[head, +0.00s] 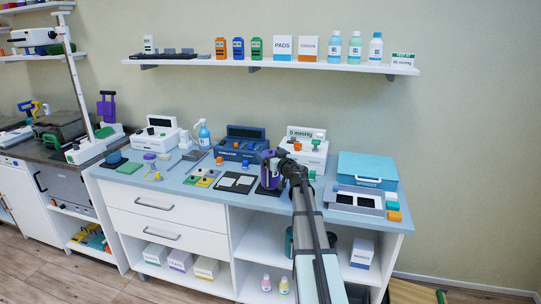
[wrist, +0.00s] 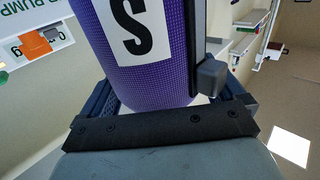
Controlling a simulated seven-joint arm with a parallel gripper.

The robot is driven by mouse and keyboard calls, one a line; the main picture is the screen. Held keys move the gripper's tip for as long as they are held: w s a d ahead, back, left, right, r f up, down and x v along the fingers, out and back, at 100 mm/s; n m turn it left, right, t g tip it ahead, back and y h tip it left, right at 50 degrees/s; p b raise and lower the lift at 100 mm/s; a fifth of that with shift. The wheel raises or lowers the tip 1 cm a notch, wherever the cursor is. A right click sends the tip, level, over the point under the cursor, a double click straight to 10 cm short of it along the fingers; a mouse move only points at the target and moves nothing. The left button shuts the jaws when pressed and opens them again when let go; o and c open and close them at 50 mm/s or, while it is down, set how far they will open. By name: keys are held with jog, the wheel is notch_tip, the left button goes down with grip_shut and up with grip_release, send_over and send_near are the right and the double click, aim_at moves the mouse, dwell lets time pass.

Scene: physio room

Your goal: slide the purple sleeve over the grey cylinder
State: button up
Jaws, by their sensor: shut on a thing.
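The purple sleeve (head: 267,168) is upright at the end of my arm, above or on the right middle part of the counter. In the wrist view the purple sleeve (wrist: 148,78) fills the upper middle, with a woven surface and a white label marked with a black S. My gripper (head: 277,166) is shut on the sleeve. I cannot make out the grey cylinder for sure; the sleeve and my arm hide part of the counter there. Whether the sleeve touches anything below is not clear.
A black mat (head: 270,190) lies beneath the sleeve. A white pump box (head: 306,150) stands behind, and a dark blue device (head: 241,146) is at back left. A black mat with white pads (head: 236,183) is left. A teal case (head: 367,168) and a tray (head: 357,201) are right.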

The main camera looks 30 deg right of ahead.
jog(key=shift+f, duration=0.35)
dwell(0.3)
jog(key=o, duration=1.2)
jog(key=shift+o, duration=0.2)
jog(key=s, duration=1.3)
jog(key=shift+s, duration=0.4)
